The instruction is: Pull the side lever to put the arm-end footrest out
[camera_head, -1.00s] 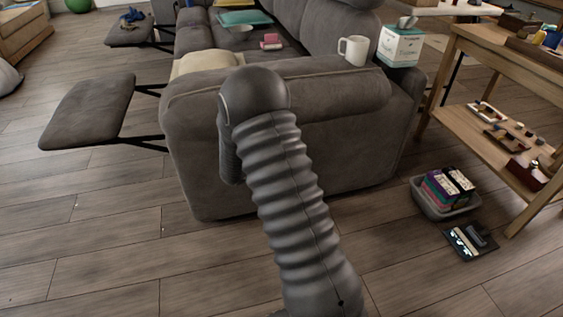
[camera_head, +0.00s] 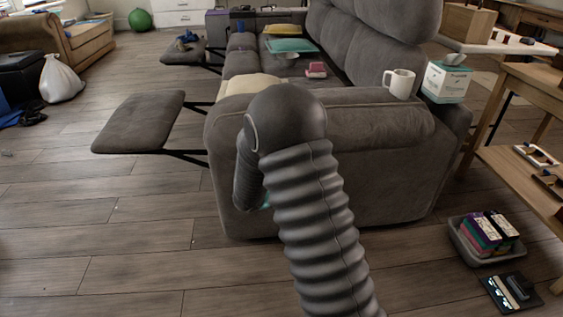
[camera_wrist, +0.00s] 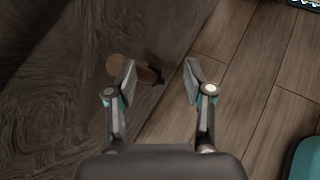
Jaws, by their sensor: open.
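The grey sofa's arm-end footrest (camera_head: 140,122) is out, standing level on dark struts left of the sofa's near arm (camera_head: 360,185). In the wrist view a short brown lever (camera_wrist: 143,73) with a dark end sits by the dark sofa side. My gripper (camera_wrist: 160,68) is open; the left finger overlaps the lever in the picture, and the lever's dark end shows between the fingers. I cannot tell whether they touch. In the head view my arm hides the lever and nearly all of the gripper.
A white mug (camera_head: 399,83) and a tissue box (camera_head: 446,82) stand near the sofa arm. A grey bin (camera_head: 462,240) and a dark tray (camera_head: 511,292) lie on the floor at right, beside a wooden table (camera_head: 530,180).

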